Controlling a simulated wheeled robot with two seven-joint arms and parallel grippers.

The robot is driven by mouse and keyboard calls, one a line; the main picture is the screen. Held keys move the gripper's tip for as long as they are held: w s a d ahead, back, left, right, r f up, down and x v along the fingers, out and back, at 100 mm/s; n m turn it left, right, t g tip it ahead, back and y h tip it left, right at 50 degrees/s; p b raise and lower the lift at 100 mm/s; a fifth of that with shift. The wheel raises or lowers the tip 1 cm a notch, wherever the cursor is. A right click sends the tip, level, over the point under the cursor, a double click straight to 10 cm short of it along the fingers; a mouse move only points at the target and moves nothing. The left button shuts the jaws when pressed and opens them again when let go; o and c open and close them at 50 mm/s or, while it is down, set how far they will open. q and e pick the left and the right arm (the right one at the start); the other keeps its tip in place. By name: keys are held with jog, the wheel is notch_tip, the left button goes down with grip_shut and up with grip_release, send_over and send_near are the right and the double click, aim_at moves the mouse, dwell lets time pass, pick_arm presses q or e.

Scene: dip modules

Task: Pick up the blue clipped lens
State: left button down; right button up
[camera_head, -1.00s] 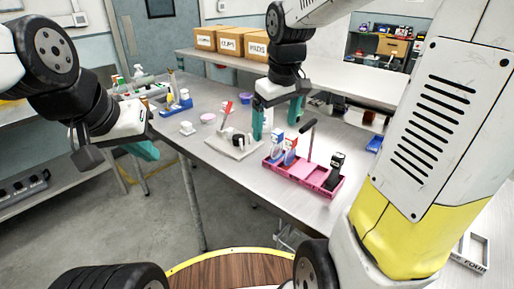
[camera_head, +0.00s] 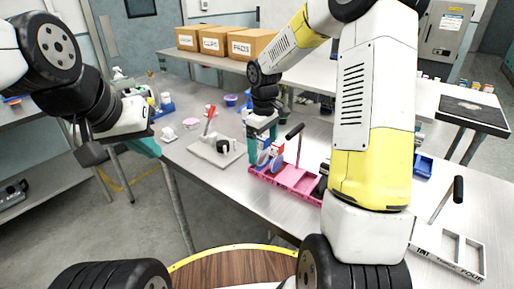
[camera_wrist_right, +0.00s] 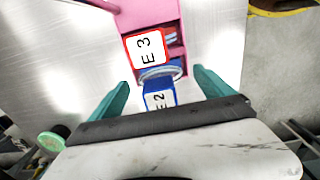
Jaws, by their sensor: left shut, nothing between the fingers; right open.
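The blue clipped lens (camera_wrist_right: 160,96), a blue-edged card marked E2 with a round lens, stands at one end of the pink tray (camera_wrist_right: 163,14). In the head view the blue lens (camera_head: 263,159) shows at the tray's left end, partly hidden by my right gripper (camera_head: 262,135). In the right wrist view my open right gripper (camera_wrist_right: 160,87) has one teal finger on each side of it, with gaps visible. A red-edged card marked E3 (camera_wrist_right: 147,49) stands just beyond it. My left gripper (camera_head: 146,147) is shut and empty, at the left, away from the tray.
A black item (camera_head: 321,182) sits at the tray's right end. A white frame (camera_head: 447,246) is at front right. Cardboard boxes (camera_head: 217,41) stand behind.

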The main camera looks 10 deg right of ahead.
notch_tip(320, 180, down, 2)
jog(key=shift+f, duration=0.1)
jog(key=c, duration=1.4)
jog(key=shift+c, duration=0.2)
